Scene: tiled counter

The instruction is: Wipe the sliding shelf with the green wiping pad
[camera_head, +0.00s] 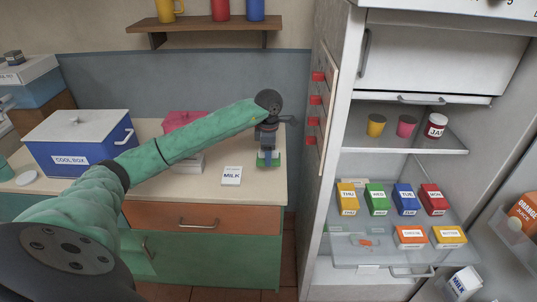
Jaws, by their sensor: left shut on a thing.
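My left gripper (268,147) reaches over the right end of the counter, pointing down. It is shut on the green wiping pad (268,160), which is at or just above the counter top; I cannot tell whether it touches. The sliding shelf (385,254) is a clear shelf in the open fridge at the right. Several labelled boxes stand on it, including the MON box (433,200) and the butter box (447,237). An orange smear (362,243) shows on its front left part. My right gripper is out of view.
A white milk carton (231,176) lies on the counter left of the pad. A blue cool box (78,145) stands farther left. The fridge side wall (322,110) with red magnets separates counter and shelf. The fridge door (507,230) is open at the right.

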